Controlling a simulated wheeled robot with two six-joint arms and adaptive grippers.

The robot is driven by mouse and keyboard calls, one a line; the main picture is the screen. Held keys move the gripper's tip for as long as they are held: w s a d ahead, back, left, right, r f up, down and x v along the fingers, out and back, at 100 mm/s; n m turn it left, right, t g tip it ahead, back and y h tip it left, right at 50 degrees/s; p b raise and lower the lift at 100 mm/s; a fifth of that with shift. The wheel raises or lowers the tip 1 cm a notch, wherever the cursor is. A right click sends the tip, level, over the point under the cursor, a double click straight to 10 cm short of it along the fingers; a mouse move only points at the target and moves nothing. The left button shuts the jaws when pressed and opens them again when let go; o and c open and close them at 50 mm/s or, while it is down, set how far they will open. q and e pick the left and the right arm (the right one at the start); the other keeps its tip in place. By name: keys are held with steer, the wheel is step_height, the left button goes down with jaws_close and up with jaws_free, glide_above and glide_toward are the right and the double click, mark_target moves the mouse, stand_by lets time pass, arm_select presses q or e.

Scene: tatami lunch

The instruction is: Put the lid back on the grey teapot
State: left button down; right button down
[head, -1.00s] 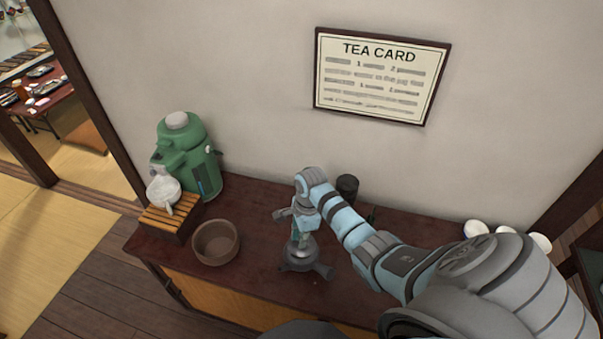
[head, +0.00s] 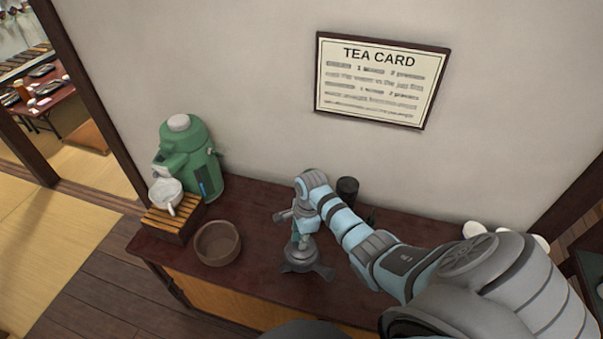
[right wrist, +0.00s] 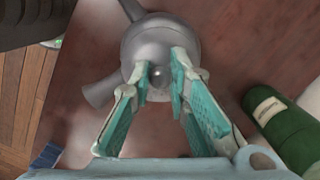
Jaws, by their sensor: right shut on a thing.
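The grey teapot (head: 296,266) stands on the dark red-brown counter, near its front edge. It also shows in the right wrist view (right wrist: 100,92), with its projecting parts pointing away from the round body. The grey lid (right wrist: 158,52) is at the top of the pot, with a small round knob. My right gripper (head: 302,241) is directly above the teapot. In the right wrist view, my right gripper (right wrist: 160,74) has its teal fingers shut on the lid, one on each side of the knob. I cannot tell whether the lid is fully seated. My left gripper is not in view.
A brown bowl (head: 217,258) stands left of the teapot. Behind it are a white pot (head: 165,193) on a slatted wooden stand (head: 162,224) and a green dispenser (head: 190,158). A dark canister (head: 347,188) stands near the wall behind my right arm. White cups are at the right.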

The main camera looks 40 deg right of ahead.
steer(key=shift+f, duration=0.15)
stand_by(0.8)
steer(key=shift+p, duration=0.55)
steer(key=c, duration=1)
jaws_free()
steer(key=shift+o, duration=0.2)
